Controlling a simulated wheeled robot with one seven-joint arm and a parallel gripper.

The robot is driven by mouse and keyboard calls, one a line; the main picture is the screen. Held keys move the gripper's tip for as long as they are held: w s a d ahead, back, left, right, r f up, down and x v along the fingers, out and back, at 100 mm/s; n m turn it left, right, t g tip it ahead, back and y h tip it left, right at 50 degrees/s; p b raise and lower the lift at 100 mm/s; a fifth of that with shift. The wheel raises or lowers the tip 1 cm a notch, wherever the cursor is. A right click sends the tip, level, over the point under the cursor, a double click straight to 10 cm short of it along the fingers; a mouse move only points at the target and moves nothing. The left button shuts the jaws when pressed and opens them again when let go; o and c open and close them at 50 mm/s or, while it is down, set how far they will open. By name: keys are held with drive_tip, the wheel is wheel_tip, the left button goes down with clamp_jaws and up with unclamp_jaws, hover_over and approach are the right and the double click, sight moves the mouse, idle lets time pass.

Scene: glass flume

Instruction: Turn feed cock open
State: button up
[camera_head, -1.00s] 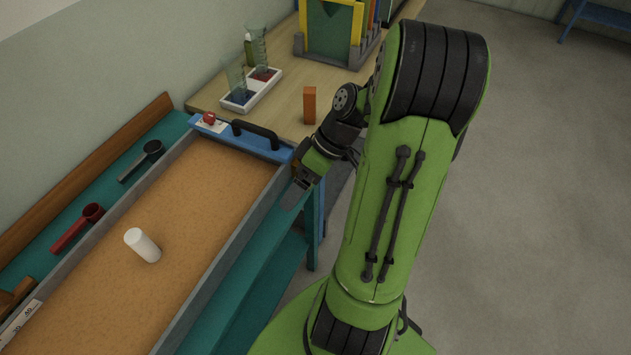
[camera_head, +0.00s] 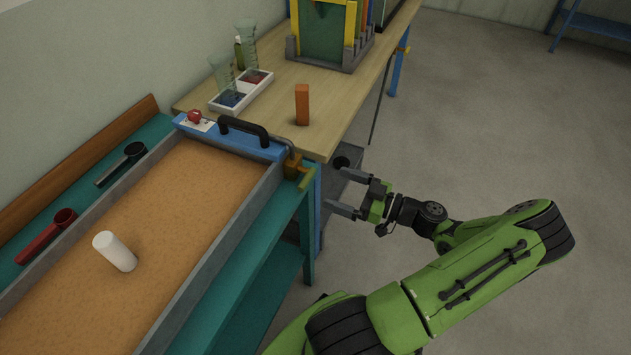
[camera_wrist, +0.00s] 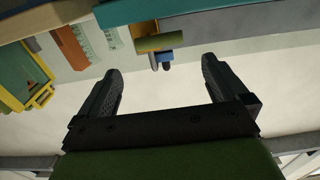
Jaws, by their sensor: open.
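A brass cock (camera_head: 293,166) with a yellowish handle (camera_head: 307,180) sits at the near right corner of the flume's blue end piece, and a grey pipe runs to it. The handle's exact turn is too small to tell.
The sand-filled flume (camera_head: 234,222) holds a white cylinder (camera_head: 115,251). A black handle (camera_head: 244,130) and red knob (camera_head: 194,116) are on its end piece. An orange block (camera_head: 302,104) stands on the wooden table (camera_head: 330,120). The floor to the right is clear.

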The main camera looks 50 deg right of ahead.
sight(307, 177)
drive_tip(key=x, duration=0.7)
drive_tip(key=shift+w+f+b, duration=0.1)
drive_tip(key=shift+b, duration=0.2)
drive_tip(key=shift+c, duration=0.3)
drive_tip(key=c, duration=1)
